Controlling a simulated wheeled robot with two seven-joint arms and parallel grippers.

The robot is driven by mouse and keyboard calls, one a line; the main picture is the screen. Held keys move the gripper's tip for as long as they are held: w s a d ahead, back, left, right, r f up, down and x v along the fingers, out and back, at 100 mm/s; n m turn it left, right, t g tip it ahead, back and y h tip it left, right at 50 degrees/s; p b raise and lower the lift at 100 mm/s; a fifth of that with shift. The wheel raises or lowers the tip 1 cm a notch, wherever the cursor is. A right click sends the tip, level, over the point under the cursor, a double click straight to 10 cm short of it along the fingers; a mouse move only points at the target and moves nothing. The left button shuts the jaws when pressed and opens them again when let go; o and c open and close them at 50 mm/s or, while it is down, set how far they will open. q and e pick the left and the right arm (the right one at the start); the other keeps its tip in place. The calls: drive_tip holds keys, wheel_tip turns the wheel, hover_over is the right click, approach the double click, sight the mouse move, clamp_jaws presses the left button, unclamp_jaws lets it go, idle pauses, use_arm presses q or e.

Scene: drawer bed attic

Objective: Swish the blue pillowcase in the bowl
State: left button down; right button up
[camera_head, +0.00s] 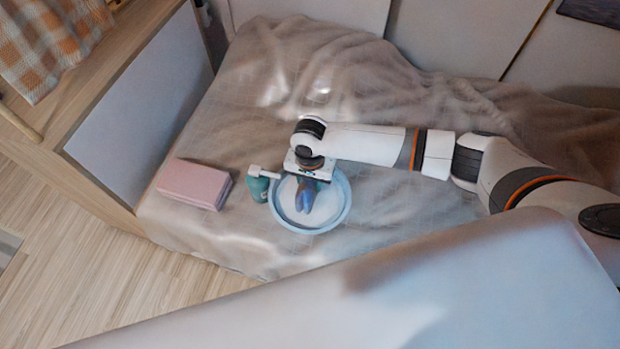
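The light blue bowl (340,208) stands on the beige bed cover and holds whitish, foamy-looking contents. The blue pillowcase (305,198) shows as a small dark blue bundle inside the bowl. My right gripper (308,180) points down over the bowl and looks shut on the top of the pillowcase, which hangs straight below it. The wrist hides the fingertips and the far part of the bowl. I cannot tell how deep the cloth reaches. My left gripper is not in view.
A green bottle with a white pump top (258,186) stands close against the bowl's left side. A pink box (195,184) lies farther left. The rumpled bed cover (330,75) is clear behind. A wooden cabinet (95,140) borders the left, with a checked cloth (50,42) on it.

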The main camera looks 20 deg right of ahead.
drive_tip(key=shift+f+b, duration=1.85)
drive_tip(key=shift+f, duration=2.5)
drive_tip(key=shift+a, duration=0.1)
drive_tip(key=shift+w+a, duration=0.35)
drive_tip(key=shift+a, duration=0.05)
drive_tip(key=shift+s+d+r+p, duration=0.2)
drive_tip(key=shift+s+d+p, duration=0.35)
drive_tip(key=shift+p, duration=0.5)
drive_tip(key=shift+s+d+f, duration=0.1)
drive_tip(key=shift+d, duration=0.3)
drive_tip(key=shift+w+a+f, duration=0.1)
drive_tip(key=shift+w+a, duration=0.25)
drive_tip(key=shift+a, duration=0.15)
